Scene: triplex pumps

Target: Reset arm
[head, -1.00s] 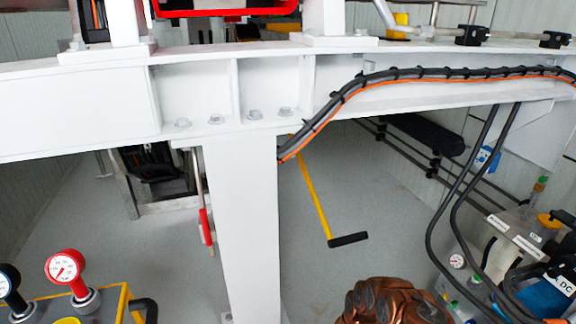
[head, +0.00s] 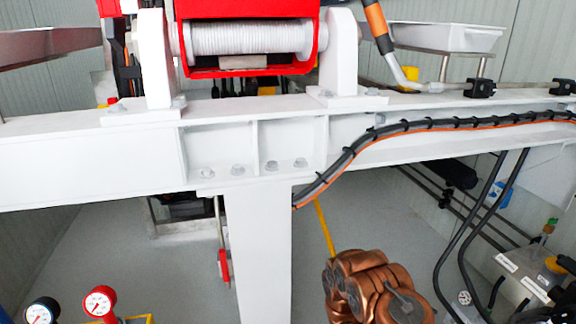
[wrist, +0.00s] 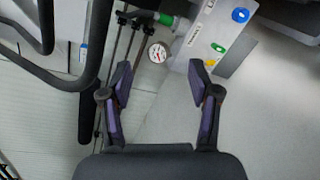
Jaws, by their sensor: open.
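My gripper (wrist: 160,85) is open in the wrist view, its two dark, purple-padded fingers spread apart with nothing between them. Past the fingertips are a round white gauge (wrist: 157,53) and a grey box (wrist: 213,35) with blue, green and yellow knobs. In the head view, a copper-coloured part of my arm (head: 375,290) shows at the bottom, right of the white post. The gripper's fingers cannot be made out in the head view.
A white steel beam (head: 80,160) crosses the head view on a post (head: 260,255). Black and orange cables (head: 430,126) run along it. A red winch (head: 250,40) stands above. Red and black gauges (head: 99,301) are lower left. Thick black hoses (wrist: 60,80) hang left in the wrist view.

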